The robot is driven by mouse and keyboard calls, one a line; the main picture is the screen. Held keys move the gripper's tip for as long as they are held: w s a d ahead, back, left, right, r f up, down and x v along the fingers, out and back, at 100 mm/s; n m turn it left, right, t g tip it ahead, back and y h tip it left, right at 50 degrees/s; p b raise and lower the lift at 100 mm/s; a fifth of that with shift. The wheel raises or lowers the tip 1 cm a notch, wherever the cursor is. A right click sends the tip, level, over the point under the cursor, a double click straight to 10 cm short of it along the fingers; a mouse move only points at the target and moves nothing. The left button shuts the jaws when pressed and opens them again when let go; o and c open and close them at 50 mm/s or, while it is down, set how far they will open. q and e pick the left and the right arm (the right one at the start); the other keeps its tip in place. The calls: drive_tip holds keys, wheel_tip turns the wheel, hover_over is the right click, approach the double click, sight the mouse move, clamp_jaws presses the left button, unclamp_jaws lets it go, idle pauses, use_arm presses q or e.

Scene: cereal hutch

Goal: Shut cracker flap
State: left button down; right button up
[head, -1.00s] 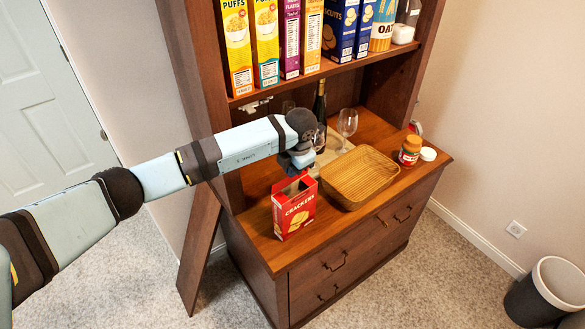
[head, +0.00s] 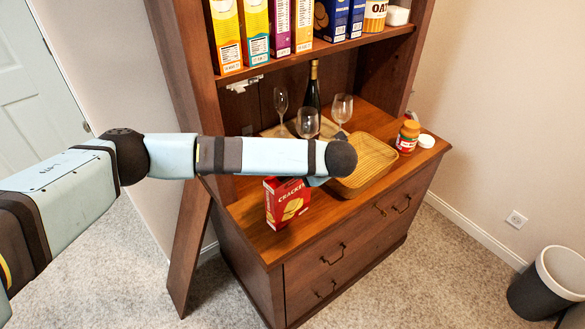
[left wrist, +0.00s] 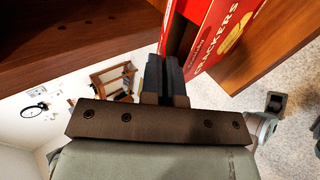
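The red cracker box (head: 287,204) stands upright on the hutch counter, near its front left, left of the wicker tray. My left arm passes over its top in the head view, so the flap there is mostly hidden. In the left wrist view the box (left wrist: 228,38) is close in front of my left gripper (left wrist: 165,68). The two dark fingers look together, beside the box's upper part and a red panel edge. I cannot tell whether they touch it. My right gripper is not in view.
A wicker tray (head: 366,171) sits right of the box. Wine glasses (head: 342,106) and a dark bottle (head: 313,92) stand behind. Boxes fill the shelf above (head: 290,60). Bare counter (head: 325,222) lies in front.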

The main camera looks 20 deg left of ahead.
use_arm(q)
drive_tip(key=shift+s+d+f+t+y+p, duration=0.15)
drive_tip(key=shift+d+f+t+y+p, duration=0.1)
drive_tip(key=shift+f+t+y+p, duration=0.8)
drive_tip(key=shift+s+d+f+t+y+p, duration=0.25)
drive_tip(key=shift+f+t+y+p, duration=0.25)
drive_tip(key=shift+y+p, duration=0.95)
drive_tip(key=shift+s+d+f+t+y+p, duration=0.1)
drive_tip(key=shift+d+f+t+y+p, duration=0.15)
drive_tip(key=shift+f+t+y+p, duration=1)
drive_tip(key=shift+r+g+h+p, duration=0.35)
drive_tip(key=shift+r+g, duration=0.05)
drive_tip(key=shift+g, duration=0.1)
drive_tip(key=c, duration=1.3)
unclamp_jaws()
drive_tip(key=shift+c, duration=0.2)
drive_tip(key=p+v, duration=0.5)
drive_tip(key=v, duration=0.8)
drive_tip(key=shift+s+d, duration=0.2)
drive_tip(key=shift+d, duration=0.15)
